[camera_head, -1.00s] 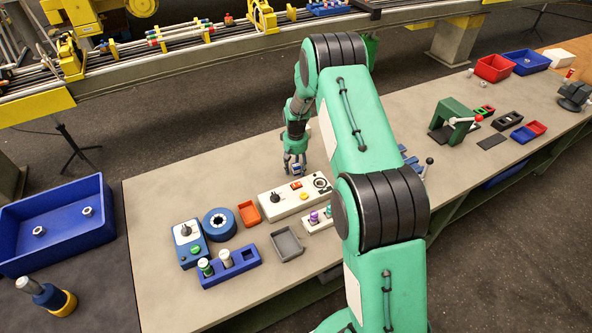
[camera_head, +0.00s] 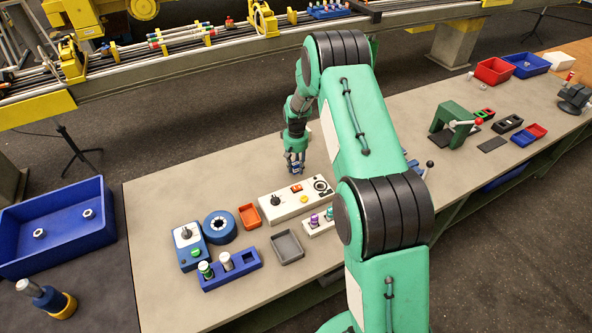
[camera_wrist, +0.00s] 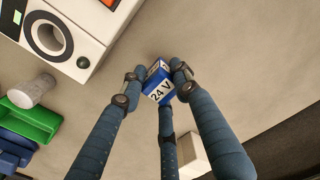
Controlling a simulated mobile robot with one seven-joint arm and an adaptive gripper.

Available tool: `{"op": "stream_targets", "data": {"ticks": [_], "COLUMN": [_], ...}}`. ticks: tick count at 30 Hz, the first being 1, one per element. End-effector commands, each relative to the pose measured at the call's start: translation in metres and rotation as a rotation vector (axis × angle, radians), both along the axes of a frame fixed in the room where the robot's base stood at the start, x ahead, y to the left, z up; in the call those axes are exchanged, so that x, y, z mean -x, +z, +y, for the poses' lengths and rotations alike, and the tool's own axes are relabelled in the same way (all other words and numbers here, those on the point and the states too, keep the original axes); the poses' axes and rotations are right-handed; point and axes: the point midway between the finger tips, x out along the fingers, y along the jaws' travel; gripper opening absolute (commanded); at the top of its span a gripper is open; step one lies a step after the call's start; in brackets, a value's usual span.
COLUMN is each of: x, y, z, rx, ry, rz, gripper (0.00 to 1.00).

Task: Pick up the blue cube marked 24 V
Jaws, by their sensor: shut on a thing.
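The blue cube (camera_wrist: 158,82) has a white label reading 24 V and sits between the fingertips of my gripper (camera_wrist: 158,88) in the wrist view. Three blue-grey fingers close around it, and my gripper is shut on it. In the head view, my gripper (camera_head: 295,164) points down over the table, behind the white control box; the cube is too small there to make out clearly. I cannot tell whether the cube touches the table.
A white control box (camera_head: 297,201) with a joystick stands close in front of my gripper. Orange (camera_head: 249,215) and grey (camera_head: 287,247) trays and a blue ring-shaped part (camera_head: 220,227) lie nearby. A white block (camera_wrist: 193,155) shows beside my fingers. The table (camera_head: 190,185) left of my gripper is clear.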

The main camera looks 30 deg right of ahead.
Motion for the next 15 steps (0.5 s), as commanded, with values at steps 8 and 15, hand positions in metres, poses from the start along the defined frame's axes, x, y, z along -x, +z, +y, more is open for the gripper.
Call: {"op": "stream_targets", "data": {"ticks": [8, 15], "x": [-0.001, 0.0], "y": [0.046, 0.07], "z": [0.0, 0.0], "rx": [0.0, 0.0], "ry": [0.0, 0.0], "rz": [-0.002, 0.0], "gripper": [0.04, 0.04]}}
